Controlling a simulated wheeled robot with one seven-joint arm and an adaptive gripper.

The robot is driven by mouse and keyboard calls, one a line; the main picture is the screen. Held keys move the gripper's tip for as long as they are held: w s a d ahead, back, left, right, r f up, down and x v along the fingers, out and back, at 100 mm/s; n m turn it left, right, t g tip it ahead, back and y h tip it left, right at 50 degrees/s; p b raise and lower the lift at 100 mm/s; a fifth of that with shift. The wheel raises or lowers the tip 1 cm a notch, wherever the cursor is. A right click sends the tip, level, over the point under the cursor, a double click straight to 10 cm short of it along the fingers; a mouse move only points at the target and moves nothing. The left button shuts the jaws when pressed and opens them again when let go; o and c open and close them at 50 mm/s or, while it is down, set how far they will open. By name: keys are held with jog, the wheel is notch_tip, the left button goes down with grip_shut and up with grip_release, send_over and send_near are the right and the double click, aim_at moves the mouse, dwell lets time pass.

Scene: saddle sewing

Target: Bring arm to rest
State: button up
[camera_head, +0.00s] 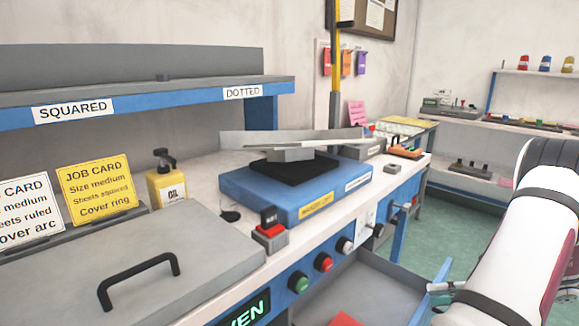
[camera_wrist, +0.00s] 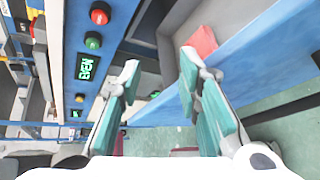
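My gripper (camera_wrist: 160,72) shows in the wrist view with its two teal-padded fingers spread apart and nothing between them. Beyond the fingers are the blue bench front and the green floor. In the head view my white arm comes in at the right edge, and part of my gripper (camera_head: 443,290) shows at the lower right, beside the open drawer (camera_head: 392,281). The drawer stands pulled out under the bench. A red item (camera_wrist: 201,41) lies in it and also shows at the bottom of the head view (camera_head: 343,320).
The bench holds a blue machine base (camera_head: 290,205) with a flat plate on top, an oil bottle (camera_head: 167,182), job cards (camera_head: 97,187) and a grey lid with a black handle (camera_head: 138,275). Buttons (camera_head: 323,262) line its front. Green floor (camera_head: 455,215) is clear behind the arm.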

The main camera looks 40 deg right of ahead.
jog(key=w+a+r+n+g+y, duration=0.3)
jog(key=w+a+r+n+g, duration=0.3)
jog(key=w+a+r+n, duration=0.55)
jog(key=w+a+r+n+g+h, duration=0.1)
jog(key=w+a+r+n+g, duration=0.15)
jog(key=a+n, duration=0.4)
jog(key=w+a+r+n+g, duration=0.1)
jog(key=a+r+n+g, duration=0.2)
jog(key=a, duration=0.6)
jog(key=s+a+r+n+g+h, duration=0.1)
jog(key=s+a+r+n+h, duration=0.15)
jog(key=a+n, duration=0.3)
jog(key=s+a+r+n+g+h, duration=0.1)
jog(key=s+a+r+n+h, duration=0.1)
jog(key=s+a+n, duration=0.3)
jog(key=s+a+f+n+t+h, duration=0.2)
jog(key=s+a+n+h, duration=0.35)
jog(key=n, duration=0.65)
notch_tip(320, 180, up, 24)
jog(key=s+t+y+p, duration=0.1)
jog(key=t+p, duration=0.2)
jog(key=p, duration=1.9)
jog(key=shift+s+d+t+p, duration=0.15)
jog(key=shift+s+t+p, duration=0.05)
jog(key=shift+t+p, duration=0.15)
